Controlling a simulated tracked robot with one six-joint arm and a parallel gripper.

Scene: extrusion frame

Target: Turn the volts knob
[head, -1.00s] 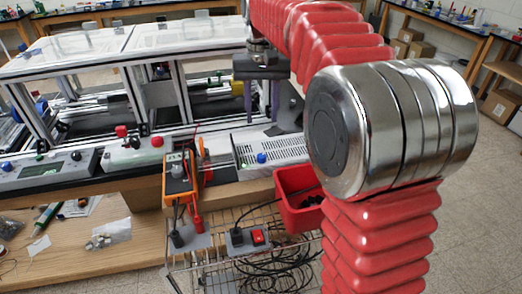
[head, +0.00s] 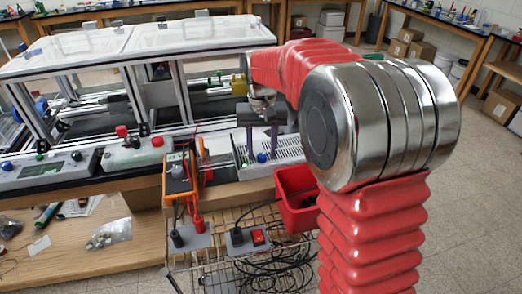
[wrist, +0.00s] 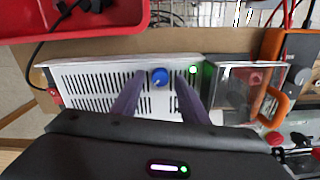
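A blue knob (head: 261,158) sits on the white slotted power supply (head: 288,150), right of centre in the head view. I take it as the volts knob, though no label is readable. It also shows in the wrist view (wrist: 160,77), with a lit green button (wrist: 193,70) beside it. My gripper (head: 262,153) points down at the supply with its two purple-grey fingers apart. In the wrist view the knob appears between the fingertips, with gaps on both sides. I cannot tell whether the tips are level with it.
An orange multimeter (head: 180,178) with leads stands left of the supply. A red bin (head: 296,203) and a wire rack (head: 215,262) with black cable lie in front. Aluminium extrusion framing (head: 180,85) rises behind. A clear-covered box (wrist: 240,95) adjoins the supply.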

